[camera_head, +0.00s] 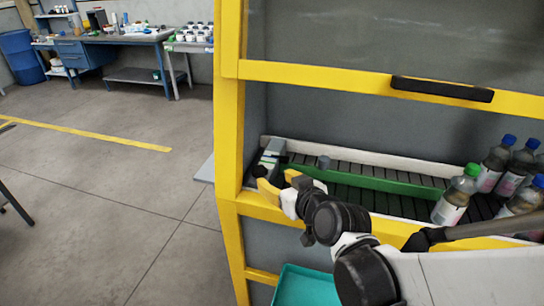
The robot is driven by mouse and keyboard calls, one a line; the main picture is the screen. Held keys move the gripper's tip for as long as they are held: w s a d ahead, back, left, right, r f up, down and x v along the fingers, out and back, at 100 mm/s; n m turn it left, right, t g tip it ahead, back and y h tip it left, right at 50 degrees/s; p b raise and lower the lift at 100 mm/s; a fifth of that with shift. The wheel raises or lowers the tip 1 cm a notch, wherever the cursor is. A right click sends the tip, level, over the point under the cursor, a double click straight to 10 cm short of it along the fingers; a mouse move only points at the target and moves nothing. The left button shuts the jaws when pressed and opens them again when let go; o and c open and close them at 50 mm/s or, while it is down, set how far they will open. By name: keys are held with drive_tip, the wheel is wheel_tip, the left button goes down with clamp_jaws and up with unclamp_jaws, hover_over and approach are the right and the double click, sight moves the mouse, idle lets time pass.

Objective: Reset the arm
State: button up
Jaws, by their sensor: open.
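My arm reaches in from the lower right, across the yellow front edge of the machine. Nothing shows between the fingers. A small grey-and-white box-like part (270,154) is just beyond the fingertips; I cannot tell whether they touch it.
The yellow machine frame (229,130) surrounds the opening, with a raised door and dark handle (441,89) above. A green rail (380,182) crosses the slatted conveyor (350,192). Several bottles (455,195) stand at right. A teal bin (305,287) sits below. Open floor lies left.

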drive_tip(key=shift+s, duration=0.1)
drive_tip(key=s+d+m+g+h, duration=0.4)
drive_tip(key=s+d+g+h, duration=0.1)
drive_tip(key=s+d, duration=0.9)
drive_tip(key=s, duration=0.3)
drive_tip(key=shift+d+f, duration=0.15)
drive_tip(key=shift+c, duration=0.2)
